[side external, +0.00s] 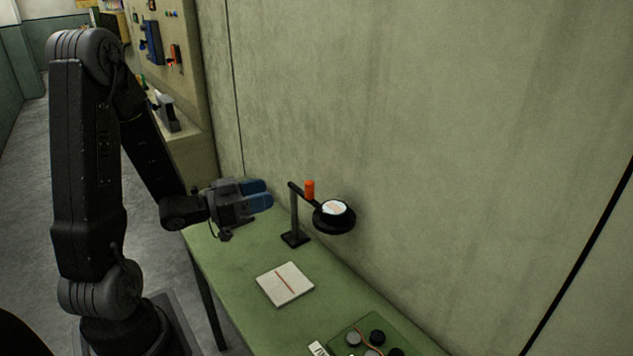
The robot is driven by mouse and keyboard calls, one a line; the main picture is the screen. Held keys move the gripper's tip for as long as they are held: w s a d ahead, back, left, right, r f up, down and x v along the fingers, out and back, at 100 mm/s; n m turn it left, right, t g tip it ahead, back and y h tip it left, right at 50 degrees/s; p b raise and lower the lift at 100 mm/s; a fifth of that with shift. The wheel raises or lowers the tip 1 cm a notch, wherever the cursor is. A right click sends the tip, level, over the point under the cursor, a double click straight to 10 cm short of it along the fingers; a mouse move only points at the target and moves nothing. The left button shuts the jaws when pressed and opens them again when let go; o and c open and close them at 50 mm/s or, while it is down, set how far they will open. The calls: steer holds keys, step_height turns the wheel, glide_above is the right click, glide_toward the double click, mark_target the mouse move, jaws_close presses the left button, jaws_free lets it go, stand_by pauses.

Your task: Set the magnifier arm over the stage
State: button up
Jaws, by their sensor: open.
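The magnifier arm (303,193) sits on top of a dark upright post with a square foot on the green table. An orange upright grip (309,189) stands on the arm. At its right end is a round black-rimmed lens (335,208), close to the wall. The stage appears to be the white square plate with a red line (285,284), lying flat on the table in front of the post. The lens is up and to the right of it, not above it. My gripper (268,193) is open and empty, with blue fingers pointing right, left of the post and apart from the orange grip.
A green board (372,338) with several round dark and grey pieces and an orange cord lies at the table's near end, with a small white label beside it. The wall (420,130) runs close along the table's back. A pegboard with tools is far left.

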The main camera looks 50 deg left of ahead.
steer(key=x, duration=1.3)
steer(key=shift+w, duration=0.1)
steer(key=shift+c, duration=0.3)
jaws_close()
